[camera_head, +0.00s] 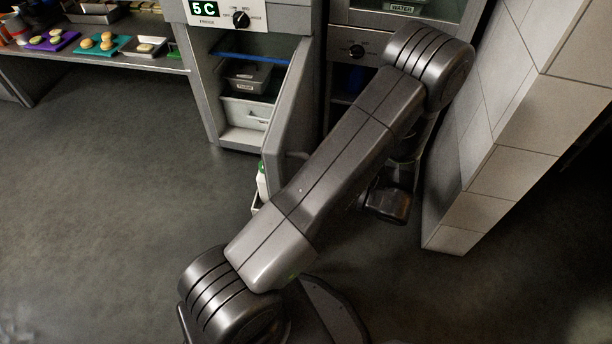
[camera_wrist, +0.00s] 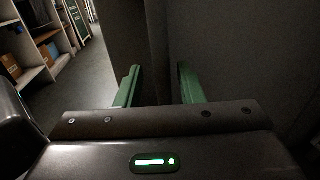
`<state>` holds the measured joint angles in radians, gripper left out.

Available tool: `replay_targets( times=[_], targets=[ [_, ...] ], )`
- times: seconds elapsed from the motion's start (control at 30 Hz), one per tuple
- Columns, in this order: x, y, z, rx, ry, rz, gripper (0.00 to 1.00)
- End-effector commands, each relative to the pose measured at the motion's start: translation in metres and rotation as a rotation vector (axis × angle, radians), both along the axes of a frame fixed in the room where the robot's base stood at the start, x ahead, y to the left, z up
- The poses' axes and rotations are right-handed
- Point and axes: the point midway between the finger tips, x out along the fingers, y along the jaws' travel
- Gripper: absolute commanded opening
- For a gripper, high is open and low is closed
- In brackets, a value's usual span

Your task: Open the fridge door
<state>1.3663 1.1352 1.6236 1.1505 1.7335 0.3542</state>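The fridge (camera_head: 203,90) is a grey cabinet with a "5 C" display and a knob, at the top middle of the head view. Its door (camera_head: 292,105) stands open, swung out toward the camera, and the inside shows. A white bottle with a green cap (camera_head: 262,180) is at the door's inner side, low down. My arm crosses in front of the door's right side and hides part of it. My gripper is hidden in the head view. In the wrist view my gripper (camera_wrist: 158,85) has its two green fingers apart, with a dark upright surface beyond them. I cannot tell whether they touch it.
Inside the fridge are a grey container (camera_head: 247,76) and a white bin (camera_head: 245,113). A pale tiled wall (camera_head: 510,160) bounds the right. A counter with food trays (camera_head: 100,44) is at upper left. Floor at left is clear.

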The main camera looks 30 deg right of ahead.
Motion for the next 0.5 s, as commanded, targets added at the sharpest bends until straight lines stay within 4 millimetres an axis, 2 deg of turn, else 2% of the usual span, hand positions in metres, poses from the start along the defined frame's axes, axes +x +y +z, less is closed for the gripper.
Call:
replay_targets(
  times=[0.3, 0.5],
  targets=[
    [-0.059, -0.045, 0.001, -0.001, 0.0, -0.003, 0.34],
    [-0.083, -0.063, 0.0, 0.001, 0.001, -0.002, 0.34]
  ],
)
